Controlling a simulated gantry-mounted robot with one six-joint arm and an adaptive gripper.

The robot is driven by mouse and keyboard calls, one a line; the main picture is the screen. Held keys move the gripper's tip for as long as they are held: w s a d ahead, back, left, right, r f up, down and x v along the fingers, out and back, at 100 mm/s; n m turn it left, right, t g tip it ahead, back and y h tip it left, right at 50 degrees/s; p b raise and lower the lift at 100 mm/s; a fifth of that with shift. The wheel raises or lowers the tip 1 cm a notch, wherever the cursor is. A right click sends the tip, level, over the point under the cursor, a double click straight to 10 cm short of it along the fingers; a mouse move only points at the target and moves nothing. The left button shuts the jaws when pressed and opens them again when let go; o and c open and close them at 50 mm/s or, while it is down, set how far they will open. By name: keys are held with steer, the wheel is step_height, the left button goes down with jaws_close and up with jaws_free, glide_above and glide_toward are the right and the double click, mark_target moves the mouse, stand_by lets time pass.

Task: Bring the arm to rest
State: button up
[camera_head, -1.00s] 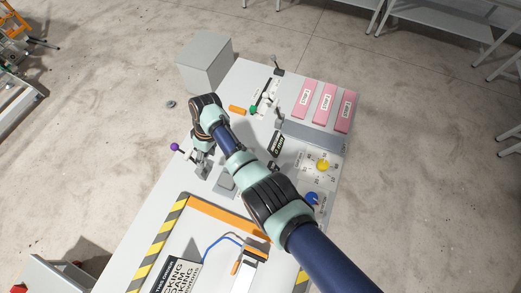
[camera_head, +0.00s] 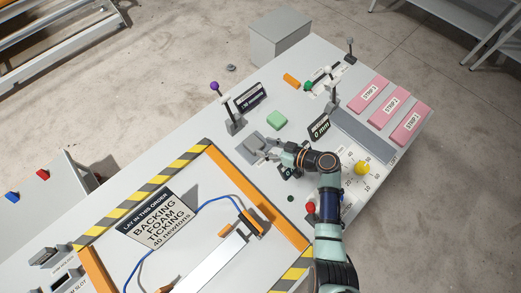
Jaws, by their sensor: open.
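My arm reaches up from the bottom edge and bends left at a teal and black joint (camera_head: 326,162) over the table (camera_head: 190,130). My gripper (camera_head: 266,154) is at the left end of this bend, small in the view, with its jaws open. It appears close to a grey block-like fixture (camera_head: 254,143); I cannot tell whether they touch. No object shows between the jaws.
A yellow knob (camera_head: 361,168) and a red knob (camera_head: 310,208) are near the arm. Pink strips (camera_head: 369,95) lie at right. An orange-edged, striped frame (camera_head: 265,205) lies in front.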

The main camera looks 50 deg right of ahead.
steer(key=shift+v, duration=0.8)
steer(key=shift+w+d+r, duration=0.1)
